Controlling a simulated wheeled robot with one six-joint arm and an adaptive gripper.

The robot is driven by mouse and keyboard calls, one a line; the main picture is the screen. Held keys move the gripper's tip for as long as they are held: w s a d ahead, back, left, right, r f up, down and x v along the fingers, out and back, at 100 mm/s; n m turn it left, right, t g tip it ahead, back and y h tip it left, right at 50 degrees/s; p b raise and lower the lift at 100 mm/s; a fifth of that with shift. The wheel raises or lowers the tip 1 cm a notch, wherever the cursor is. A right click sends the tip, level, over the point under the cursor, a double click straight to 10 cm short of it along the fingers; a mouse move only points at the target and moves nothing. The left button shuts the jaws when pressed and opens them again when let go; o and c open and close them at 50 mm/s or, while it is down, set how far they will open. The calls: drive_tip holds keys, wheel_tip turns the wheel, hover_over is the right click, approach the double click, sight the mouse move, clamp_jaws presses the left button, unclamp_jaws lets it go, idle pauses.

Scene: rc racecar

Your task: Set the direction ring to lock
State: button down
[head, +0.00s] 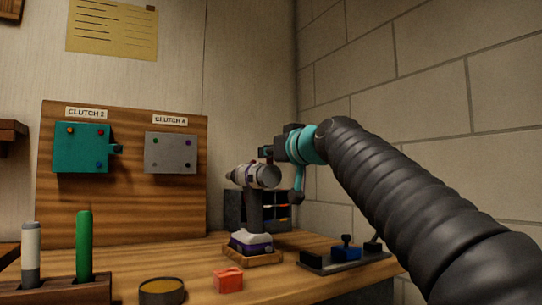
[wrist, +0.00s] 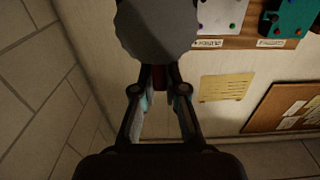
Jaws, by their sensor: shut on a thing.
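A grey and white drill (head: 254,204) stands upright on a small wooden base on the bench in the head view. Its round grey rear end (wrist: 157,25) fills the top middle of the wrist view. My gripper (head: 268,153) is at the upper rear of the drill, coming from the right. In the wrist view my gripper (wrist: 160,78) has its two fingers drawn together on a small dark reddish piece (wrist: 160,76) at the edge of that round end. This piece looks like a tab of the direction ring. The ring's markings and setting cannot be read.
A dark tray (head: 345,258) with a blue part lies right of the drill, below my arm. A red block (head: 228,280) and a round tin (head: 162,290) lie in front. A wooden clutch board (head: 120,215) stands behind left; a brick wall is at right.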

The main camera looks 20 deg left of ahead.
idle(0.3)
drive_tip(key=c, duration=1.2)
unclamp_jaws()
drive_tip(key=v, duration=1.2)
